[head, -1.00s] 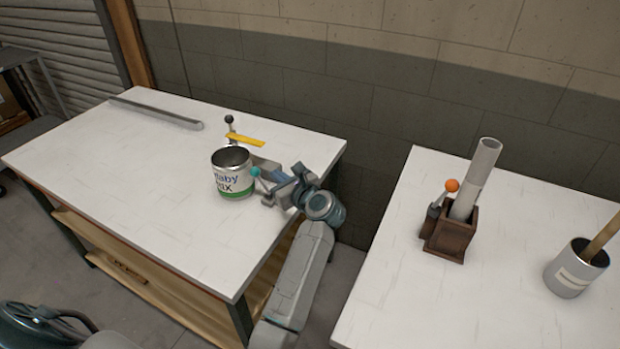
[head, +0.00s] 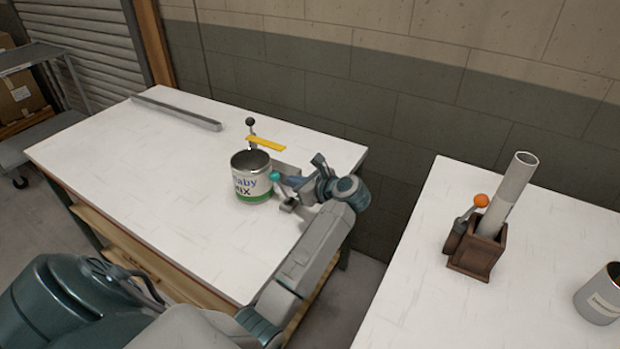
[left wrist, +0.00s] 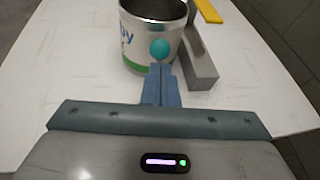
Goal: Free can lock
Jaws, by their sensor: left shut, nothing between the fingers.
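An open metal can (head: 252,188) with a white label and green band stands upright on the left white table. It also shows in the left wrist view (left wrist: 150,52). A teal ball knob (head: 275,176) sits close to the can's right side; in the left wrist view the knob (left wrist: 160,48) is in front of the can wall. A grey bar (left wrist: 198,62) lies beside the can. A yellow bar (head: 266,144) and a black-knobbed lever (head: 251,122) are behind it. My left gripper (left wrist: 161,68) is shut and empty, fingertips just short of or at the teal knob; contact is unclear. My right gripper is not visible.
A long grey rail (head: 176,113) lies along the table's back left. On the right table stand a brown holder (head: 476,252) with a pale tube (head: 511,190), an orange-knobbed lever (head: 481,201) and a metal container (head: 601,298). A gap separates the tables. The left table's front is clear.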

